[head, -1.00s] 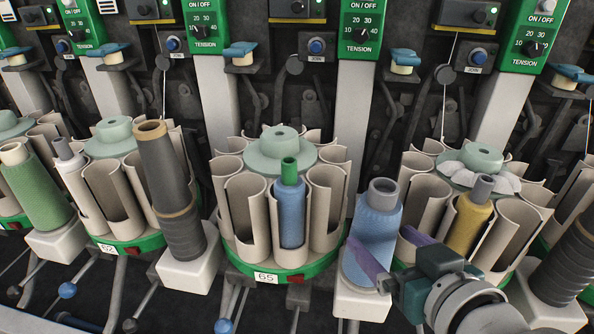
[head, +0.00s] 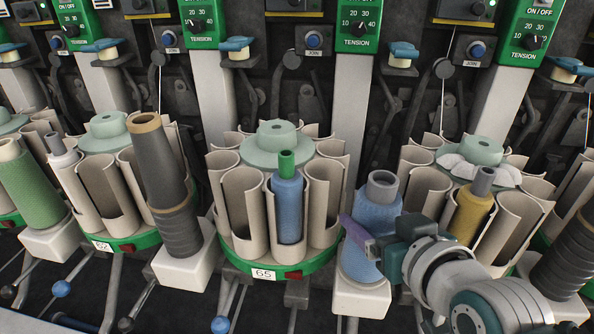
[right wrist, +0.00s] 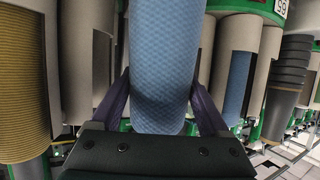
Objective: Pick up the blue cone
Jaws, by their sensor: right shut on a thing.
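The blue cone (head: 380,205) has a grey tube top and stands nearly upright over a white block (head: 361,300) at centre right. My right gripper (head: 366,238) reaches it from the lower right. In the right wrist view the blue cone (right wrist: 165,60) lies between the two purple fingers (right wrist: 163,102), and the gripper is shut on it. The gripper hides part of the cone's right side. I cannot tell whether its base touches the block. My left gripper is not in view.
A smaller blue bobbin with a green top (head: 287,205) sits in the middle round magazine (head: 224,255). A yellow bobbin (head: 470,215) is in the magazine at right, close to my arm. A tall grey cone (head: 165,185) stands on a block at left. Machine posts stand behind.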

